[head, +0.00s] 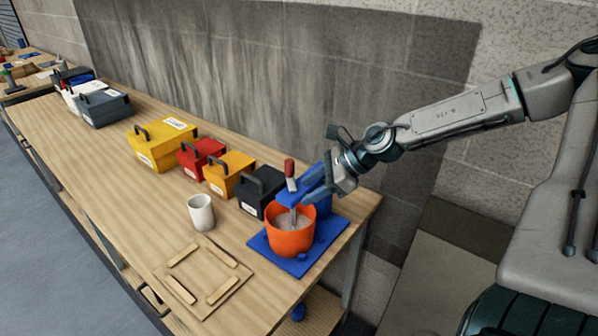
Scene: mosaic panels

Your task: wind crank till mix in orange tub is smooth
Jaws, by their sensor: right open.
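The orange tub (290,239) stands on a blue base plate (257,246) near the right end of the bench. A greyish mix (284,221) shows inside it, with a metal stirring rod reaching down into it. A blue mixer head stands over the tub, partly hidden by my gripper. The crank's red handle (290,170) points up above the mixer head. My right gripper (325,193) is open and empty, just to the right of the red handle and close to the mixer head; I cannot tell whether it touches. My left gripper is out of view.
A white cup (201,213) stands left of the tub. A wooden frame with loose strips (181,289) lies in front. Black, orange, red and yellow boxes (162,144) line the wall side. The bench (130,205) has free room at front left.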

